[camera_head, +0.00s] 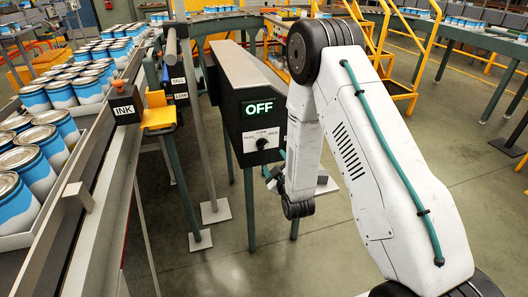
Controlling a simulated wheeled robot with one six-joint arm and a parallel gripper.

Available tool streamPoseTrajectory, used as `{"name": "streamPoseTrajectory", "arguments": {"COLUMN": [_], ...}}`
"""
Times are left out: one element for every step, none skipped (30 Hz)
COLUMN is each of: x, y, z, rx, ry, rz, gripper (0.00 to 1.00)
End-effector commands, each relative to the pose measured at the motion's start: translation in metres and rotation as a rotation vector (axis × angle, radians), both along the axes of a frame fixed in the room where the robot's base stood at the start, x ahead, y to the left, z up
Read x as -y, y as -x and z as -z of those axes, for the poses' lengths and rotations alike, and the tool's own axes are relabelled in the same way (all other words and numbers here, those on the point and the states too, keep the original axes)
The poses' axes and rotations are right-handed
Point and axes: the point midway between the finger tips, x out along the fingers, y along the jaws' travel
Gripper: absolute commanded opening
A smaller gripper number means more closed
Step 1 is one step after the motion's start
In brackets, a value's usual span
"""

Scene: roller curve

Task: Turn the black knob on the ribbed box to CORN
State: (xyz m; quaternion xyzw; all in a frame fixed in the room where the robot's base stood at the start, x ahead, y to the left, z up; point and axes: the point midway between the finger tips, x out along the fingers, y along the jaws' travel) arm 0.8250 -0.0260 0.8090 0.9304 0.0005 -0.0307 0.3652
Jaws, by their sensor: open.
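A dark box (240,85) with a lit green OFF display (259,107) stands on green legs in the middle. I cannot make out ribs on the box. My gripper (273,180) is small in view, below and slightly right of the knob, apart from it. It is open and seems empty. My white arm hides the area to its right.
A conveyor (82,220) with several blue-and-white cans runs along the left. A black INK box (124,104) sits on its edge, near a yellow bracket (158,117). Grey posts stand left of the dark box. Yellow railings (410,60) stand behind my arm. The floor in front is clear.

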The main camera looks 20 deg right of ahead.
Motion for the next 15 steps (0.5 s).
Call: {"name": "streamPoseTrajectory", "arguments": {"x": [-0.006, -0.010, -0.014, -0.016, -0.018, -0.019, -0.019, -0.020, -0.020, -0.020, -0.020, -0.020, -0.019, -0.019, -0.019], "y": [0.000, -0.001, -0.003, -0.004, -0.007, -0.011, -0.015, -0.019, -0.026, -0.031, -0.036, -0.043, -0.048, -0.052, -0.058], "z": [-0.007, -0.009, -0.012, -0.013, -0.013, -0.013, -0.013, -0.013, -0.013, -0.013, -0.013, -0.013, -0.013, -0.013, -0.013], "rx": [0.032, 0.045, 0.059, 0.064, 0.064, 0.062, 0.062, 0.062, 0.062, 0.061, 0.062, 0.060, 0.062, 0.061, 0.060], "ry": [0.013, 0.021, 0.028, 0.034, 0.038, 0.040, 0.040, 0.040, 0.039, 0.039, 0.039, 0.039, 0.039, 0.038, 0.038], "rz": [-0.009, -0.013, -0.019, -0.022, -0.024, -0.025, -0.026, -0.026, -0.027, -0.027, -0.027, -0.026, -0.026, -0.025, -0.025], "gripper": [0.69, 0.69, 0.69, 0.69, 0.69, 0.69, 0.69, 0.69, 0.69, 0.69, 0.69, 0.69, 0.69, 0.69, 0.69]}}
